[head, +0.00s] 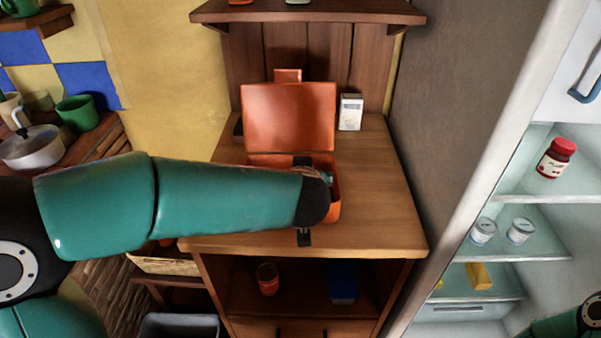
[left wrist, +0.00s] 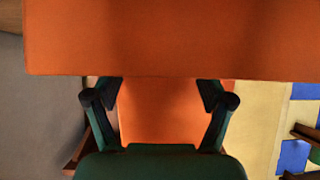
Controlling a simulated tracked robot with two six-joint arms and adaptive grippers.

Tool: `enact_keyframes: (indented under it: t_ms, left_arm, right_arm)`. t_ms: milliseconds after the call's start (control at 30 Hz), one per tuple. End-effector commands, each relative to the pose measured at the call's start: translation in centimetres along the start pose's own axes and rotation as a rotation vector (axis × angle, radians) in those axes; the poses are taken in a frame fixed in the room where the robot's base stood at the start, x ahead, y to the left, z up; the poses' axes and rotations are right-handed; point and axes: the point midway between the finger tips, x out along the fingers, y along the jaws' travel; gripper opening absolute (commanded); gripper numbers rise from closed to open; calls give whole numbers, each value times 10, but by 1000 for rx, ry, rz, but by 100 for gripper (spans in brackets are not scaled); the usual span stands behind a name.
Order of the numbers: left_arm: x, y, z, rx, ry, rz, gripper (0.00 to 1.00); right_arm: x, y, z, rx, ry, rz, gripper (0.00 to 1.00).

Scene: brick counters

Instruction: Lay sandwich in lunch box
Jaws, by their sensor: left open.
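The orange lunch box stands on the wooden counter with its lid (head: 288,118) raised at the back. Its right wall (head: 335,205) shows beside my left wrist. My left gripper (head: 303,198) is over the box, with one dark finger showing behind the wrist and one in front. A broad orange panel (left wrist: 150,38) fills the top of that view. My arm hides most of the box's inside, and I cannot make out a sandwich. My right gripper is out of frame.
A white carton (head: 350,112) stands right of the lid. A shelf (head: 308,12) hangs above. The counter's right side is clear. A red can (head: 267,279) and a blue box (head: 343,284) sit below. The open fridge (head: 560,200) is at right.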

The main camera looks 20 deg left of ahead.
Motion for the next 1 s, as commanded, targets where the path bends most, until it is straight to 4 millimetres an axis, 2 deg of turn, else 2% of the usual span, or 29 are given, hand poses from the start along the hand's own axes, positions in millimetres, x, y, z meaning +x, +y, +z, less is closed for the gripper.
enact_keyframes:
  t_ms: [33,200,400,600,1000]
  left_arm:
    - [-13,1,2,-3,6,8,82]
    - [-53,2,2,-2,6,8,82]
    - [-89,1,2,-1,3,7,82]
    - [-104,0,2,0,2,3,82]
    - [-106,0,2,0,1,2,82]
  right_arm:
    - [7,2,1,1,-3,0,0]
    - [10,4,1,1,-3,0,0]
    - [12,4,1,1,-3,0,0]
    - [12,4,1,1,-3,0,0]
    - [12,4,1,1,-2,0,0]
